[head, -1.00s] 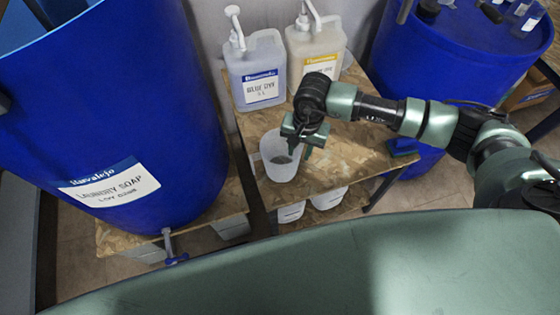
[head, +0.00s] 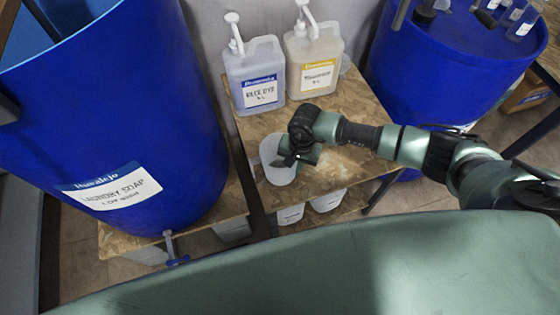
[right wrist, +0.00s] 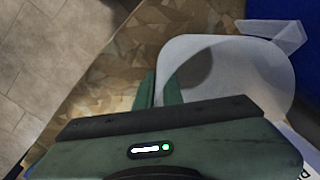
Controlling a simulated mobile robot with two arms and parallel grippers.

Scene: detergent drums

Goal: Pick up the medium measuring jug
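A translucent white measuring jug (head: 276,172) stands upright near the front left of the wooden stand in the head view. In the right wrist view the jug (right wrist: 235,60) fills the upper right, and I look into its open top. My right gripper (head: 291,160) is at the jug's right side and hides part of its rim. In the right wrist view its two green fingers (right wrist: 161,88) are close together, with the jug's wall between them, one finger inside and one outside. I cannot tell whether the jug's base touches the board. My left gripper is out of view.
Two pump bottles, blue dye (head: 255,75) and a yellow-labelled one (head: 314,65), stand behind the jug. A large blue laundry soap drum (head: 110,120) is at left, another blue drum (head: 435,65) at right, with small clear containers on top. Bare board (head: 355,110) lies right of the jug.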

